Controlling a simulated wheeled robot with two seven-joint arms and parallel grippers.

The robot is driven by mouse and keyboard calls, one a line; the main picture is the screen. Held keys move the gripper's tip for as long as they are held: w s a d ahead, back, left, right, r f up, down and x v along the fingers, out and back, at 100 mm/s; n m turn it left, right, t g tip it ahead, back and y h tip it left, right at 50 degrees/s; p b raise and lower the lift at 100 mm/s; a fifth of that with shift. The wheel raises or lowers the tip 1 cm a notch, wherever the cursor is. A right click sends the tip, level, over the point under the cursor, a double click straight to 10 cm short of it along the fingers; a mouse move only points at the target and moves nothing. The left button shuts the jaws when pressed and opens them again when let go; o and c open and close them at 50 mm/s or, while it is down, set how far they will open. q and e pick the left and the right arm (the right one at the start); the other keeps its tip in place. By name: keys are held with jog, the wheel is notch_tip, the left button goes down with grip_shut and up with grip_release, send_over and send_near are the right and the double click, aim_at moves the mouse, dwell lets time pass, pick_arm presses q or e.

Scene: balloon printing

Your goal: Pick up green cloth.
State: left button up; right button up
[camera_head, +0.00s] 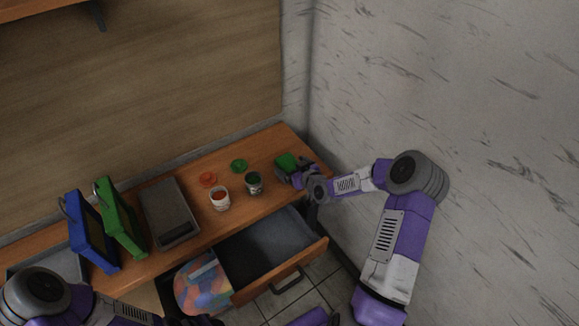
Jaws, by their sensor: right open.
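The green cloth (286,161) lies near the right end of the wooden table, close to the wall. My right gripper (292,174) is at the cloth, its open fingers beside and partly over its near side. I cannot tell whether the fingers touch it. Part of the cloth is hidden by the gripper. My left arm shows at the bottom left, but its gripper cannot be made out.
A jar with green content (254,184) and one with red content (220,199) stand left of the gripper. A green lid (239,166) and red lid (208,179) lie behind them. An open drawer (310,259) juts out below. Blue (87,232) and green frames (121,221) stand left.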

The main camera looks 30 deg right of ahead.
aim_at(290, 167)
jog(key=shift+w, duration=0.1)
jog(key=c, duration=1)
jog(key=shift+o, duration=0.2)
notch_tip(290, 167, up, 10)
jog(key=shift+f+p, duration=0.1)
jog(key=shift+p, duration=0.45)
jog(key=s+a+r, duration=0.2)
jog(key=a+r, duration=0.1)
jog(key=a, duration=0.5)
jog(key=s+a+r, duration=0.1)
jog(key=a+r, duration=0.3)
jog(key=a, duration=0.5)
jog(key=shift+m+h, duration=0.3)
jog(key=shift+h, duration=0.1)
jog(key=s+f, duration=0.2)
jog(key=f, duration=0.1)
jog(key=s+f, duration=0.2)
jog(key=f, duration=0.2)
jog(key=s+f, duration=0.2)
jog(key=f, duration=0.2)
jog(key=shift+s+a+f, duration=0.1)
jog(key=shift+s+f, duration=0.15)
jog(key=shift+s+a+f, duration=0.1)
jog(key=shift+s+f, duration=0.2)
jog(key=shift+s, duration=0.05)
jog(key=shift+c, duration=0.9)
